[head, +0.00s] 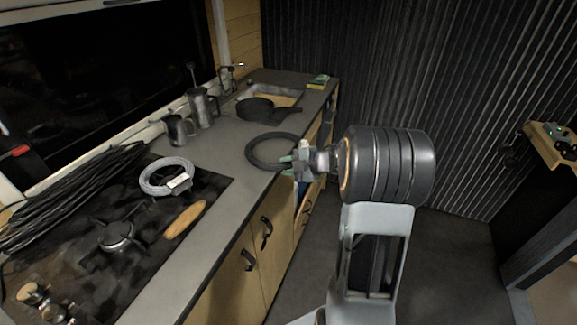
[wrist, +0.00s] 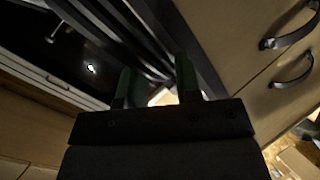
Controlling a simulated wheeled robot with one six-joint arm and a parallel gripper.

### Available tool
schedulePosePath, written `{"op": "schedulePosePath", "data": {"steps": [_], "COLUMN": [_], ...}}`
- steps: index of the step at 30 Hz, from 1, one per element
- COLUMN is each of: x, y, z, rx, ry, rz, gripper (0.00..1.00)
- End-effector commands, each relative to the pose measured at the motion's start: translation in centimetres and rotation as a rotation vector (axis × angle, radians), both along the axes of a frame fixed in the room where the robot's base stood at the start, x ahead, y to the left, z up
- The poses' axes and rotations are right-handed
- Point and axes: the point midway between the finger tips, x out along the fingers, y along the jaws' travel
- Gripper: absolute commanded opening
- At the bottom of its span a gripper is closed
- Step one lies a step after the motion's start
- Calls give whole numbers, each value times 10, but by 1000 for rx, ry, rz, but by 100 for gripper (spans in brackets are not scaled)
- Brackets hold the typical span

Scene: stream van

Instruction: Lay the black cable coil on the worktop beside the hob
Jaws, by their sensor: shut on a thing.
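The black cable coil (head: 254,162) is a dark ring held at its right side by my gripper (head: 296,160) in the head view. The coil appears over the worktop (head: 222,143), near its front edge; I cannot tell whether it touches the surface. The hob (head: 95,262) is the dark plate to the left, cluttered with things. In the wrist view the green fingers of my gripper (wrist: 156,86) point at dark curved strands, likely the coil, which run up past them.
On the hob lie a large black cable bundle (head: 70,195), a grey coil (head: 153,187) and a wooden-looking oval piece (head: 186,219). Metal jugs (head: 201,108) and a dark pan (head: 254,109) stand farther back by the sink.

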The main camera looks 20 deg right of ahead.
Motion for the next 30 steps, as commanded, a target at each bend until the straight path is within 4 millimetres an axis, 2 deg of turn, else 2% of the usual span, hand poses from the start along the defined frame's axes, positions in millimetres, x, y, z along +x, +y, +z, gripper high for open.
{"op": "schedulePosePath", "data": {"steps": [3, 4, 12, 22, 30], "x": [0, 0, 0, -4, -37], "y": [0, 0, 0, -4, -31], "z": [0, -1, 0, 3, 24], "rx": [-1, 0, 0, -1, -2], "ry": [-3, 0, 0, -1, -3], "rz": [0, 0, 0, -2, -6], "gripper": [0, 32, 57, 57, 57]}}
